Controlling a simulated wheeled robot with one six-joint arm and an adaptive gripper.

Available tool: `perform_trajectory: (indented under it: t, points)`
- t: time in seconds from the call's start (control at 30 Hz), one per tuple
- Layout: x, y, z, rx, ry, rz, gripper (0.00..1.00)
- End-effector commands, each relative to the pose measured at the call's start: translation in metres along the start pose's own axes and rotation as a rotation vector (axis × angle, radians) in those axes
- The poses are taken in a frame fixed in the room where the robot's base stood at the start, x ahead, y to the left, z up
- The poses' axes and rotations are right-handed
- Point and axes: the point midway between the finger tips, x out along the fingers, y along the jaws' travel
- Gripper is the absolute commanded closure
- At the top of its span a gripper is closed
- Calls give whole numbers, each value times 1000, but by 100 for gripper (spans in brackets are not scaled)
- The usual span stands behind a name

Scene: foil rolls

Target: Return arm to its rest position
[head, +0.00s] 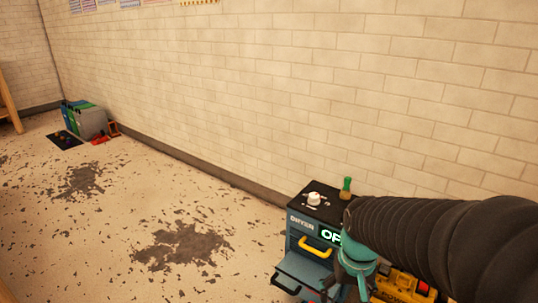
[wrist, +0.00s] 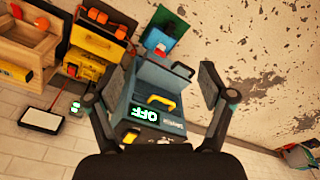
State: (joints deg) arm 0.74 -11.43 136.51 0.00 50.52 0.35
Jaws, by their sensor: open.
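My gripper (wrist: 160,80) is open in the wrist view. Its two dark fingers stand wide apart, with nothing held between them. Beyond and between them is a blue-grey cabinet (wrist: 172,82) with a yellow handle and a lit green OFF sign, seen upside down. In the head view my arm reaches in from the right, its black ribbed sleeve ending at a teal joint. It hides part of the same cabinet (head: 298,243). My gripper's fingers cannot be made out there. No foil roll can be clearly identified.
A drawer (head: 297,272) sticks out of the cabinet. A white knob (head: 314,198) and a green-topped object (head: 346,188) are on top. A yellow machine (head: 402,286) stands beside it. The worn floor between is clear.

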Motion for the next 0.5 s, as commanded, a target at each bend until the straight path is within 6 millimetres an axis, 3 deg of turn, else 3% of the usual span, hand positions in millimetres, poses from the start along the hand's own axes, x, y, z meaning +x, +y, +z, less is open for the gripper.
perform_trajectory:
  t: [0.2,0.5]
  points:
    - [-39,-1,33,-11,130,-1,19]
    - [-85,-2,62,-16,331,-3,19]
